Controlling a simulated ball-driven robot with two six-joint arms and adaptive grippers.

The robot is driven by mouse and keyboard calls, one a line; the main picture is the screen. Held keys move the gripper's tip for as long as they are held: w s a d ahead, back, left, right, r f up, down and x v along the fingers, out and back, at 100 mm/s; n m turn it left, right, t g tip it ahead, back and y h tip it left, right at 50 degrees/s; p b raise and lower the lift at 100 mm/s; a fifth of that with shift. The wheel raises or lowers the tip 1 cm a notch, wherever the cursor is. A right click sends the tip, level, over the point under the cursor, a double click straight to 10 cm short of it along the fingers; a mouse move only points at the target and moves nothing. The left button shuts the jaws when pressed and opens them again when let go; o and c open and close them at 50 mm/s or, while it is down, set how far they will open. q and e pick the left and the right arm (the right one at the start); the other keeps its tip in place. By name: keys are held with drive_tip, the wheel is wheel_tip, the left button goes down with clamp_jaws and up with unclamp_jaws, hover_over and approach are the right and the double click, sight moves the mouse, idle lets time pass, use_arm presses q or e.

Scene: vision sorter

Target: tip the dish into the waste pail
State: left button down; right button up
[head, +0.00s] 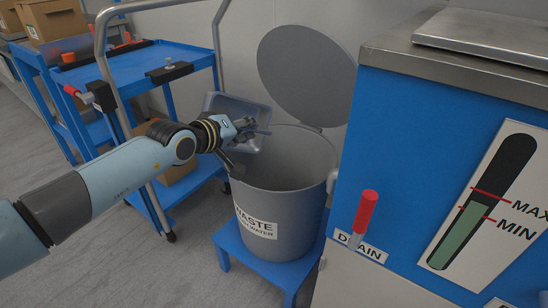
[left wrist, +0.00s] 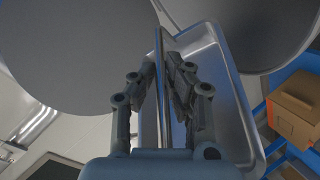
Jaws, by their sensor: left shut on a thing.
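The waste pail (head: 274,222) is a grey round bin with a "WASTE" label, and its grey lid (head: 305,75) stands open behind it. The dish (head: 231,104) is a shiny metal tray, steeply tilted at the pail's upper left rim. My left gripper (head: 246,126) is shut on the dish's edge, and its arm hides part of the dish. In the left wrist view the fingers (left wrist: 165,85) close around the rim of the dish (left wrist: 237,95). No contents show in the dish. My right gripper is out of view.
The pail stands on a low blue stool (head: 234,248). A blue machine (head: 420,130) with a red-handled drain valve (head: 366,210) stands close on the right. A blue trolley (head: 140,68) with a metal handle is on the left. Grey floor is free at the lower left.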

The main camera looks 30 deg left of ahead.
use_arm(q)
drive_tip(key=shift+d+f, duration=0.2)
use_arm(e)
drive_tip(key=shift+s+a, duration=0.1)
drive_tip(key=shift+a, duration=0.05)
use_arm(q)
drive_tip(key=shift+s+d+f+m+t, duration=0.1)
drive_tip(key=shift+d+f+m+t, duration=0.1)
drive_tip(key=shift+f+m+t, duration=0.3)
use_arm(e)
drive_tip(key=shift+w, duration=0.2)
use_arm(q)
drive_tip(key=shift+f+m+y, duration=0.1)
drive_tip(key=shift+m+y, duration=0.2)
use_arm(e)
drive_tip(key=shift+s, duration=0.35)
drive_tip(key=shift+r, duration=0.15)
use_arm(q)
drive_tip(key=shift+f+m+p, duration=0.15)
drive_tip(key=shift+m+p, duration=0.35)
drive_tip(key=shift+p, duration=0.05)
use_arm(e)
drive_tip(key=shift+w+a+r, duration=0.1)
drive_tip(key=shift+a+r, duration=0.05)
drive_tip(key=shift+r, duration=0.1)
